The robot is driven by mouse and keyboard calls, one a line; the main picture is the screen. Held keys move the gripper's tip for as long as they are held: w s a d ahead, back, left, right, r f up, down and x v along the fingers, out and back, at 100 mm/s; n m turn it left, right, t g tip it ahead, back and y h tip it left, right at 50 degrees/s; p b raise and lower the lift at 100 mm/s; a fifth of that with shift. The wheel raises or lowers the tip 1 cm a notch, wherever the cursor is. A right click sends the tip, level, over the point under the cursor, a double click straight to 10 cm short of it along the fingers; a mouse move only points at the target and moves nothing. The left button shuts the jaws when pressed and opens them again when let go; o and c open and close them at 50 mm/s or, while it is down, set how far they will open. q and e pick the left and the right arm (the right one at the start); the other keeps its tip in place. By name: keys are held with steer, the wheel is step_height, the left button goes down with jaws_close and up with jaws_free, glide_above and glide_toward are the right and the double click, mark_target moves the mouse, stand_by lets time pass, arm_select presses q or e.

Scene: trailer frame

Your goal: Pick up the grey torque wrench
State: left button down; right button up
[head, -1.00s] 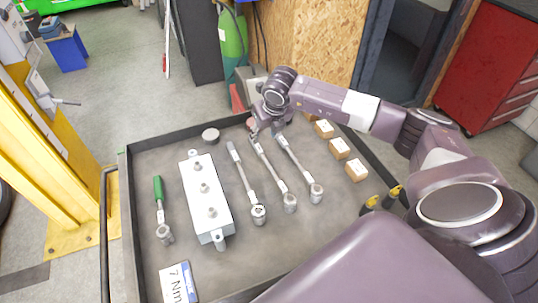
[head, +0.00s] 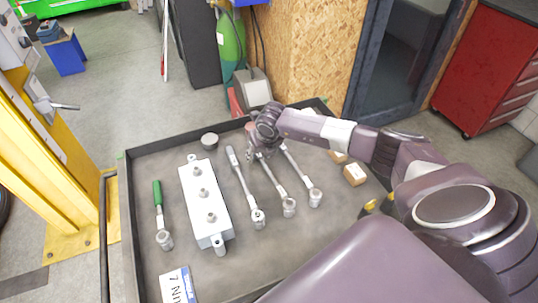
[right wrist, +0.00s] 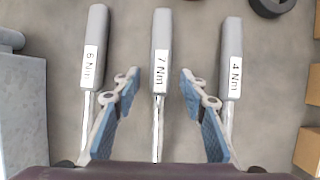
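Three grey-handled torque wrenches lie side by side in the tray. In the right wrist view their labels read 6 Nm on the left wrench (right wrist: 92,60), 7 Nm on the middle wrench (right wrist: 160,50) and 4 Nm on the right wrench (right wrist: 231,60). In the head view they are the left (head: 243,187), middle (head: 273,182) and right (head: 300,172) ones. My right gripper (right wrist: 159,88) is open, its blue-padded fingers either side of the middle wrench, apart from it. In the head view the gripper (head: 262,155) covers that wrench's handle. My left gripper is out of view.
A green-handled wrench (head: 158,205) lies left of a grey block with studs (head: 193,180). A sign (head: 177,287) reading 7 Nm lies at the tray's front. Small wooden blocks (head: 354,174) sit at right, and a round puck (head: 209,141) near the back of the tray (head: 145,160).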

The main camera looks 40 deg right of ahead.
jaws_close()
steer(key=shift+w+r, duration=0.1)
steer(key=shift+r, duration=0.1)
stand_by(0.4)
steer(key=shift+r, duration=0.6)
step_height(320, 180, up, 19)
steer(key=b, duration=0.3)
steer(key=shift+f+b, duration=0.2)
steer(key=shift+b, duration=0.1)
steer(key=c, duration=0.7)
jaws_free()
jaws_close()
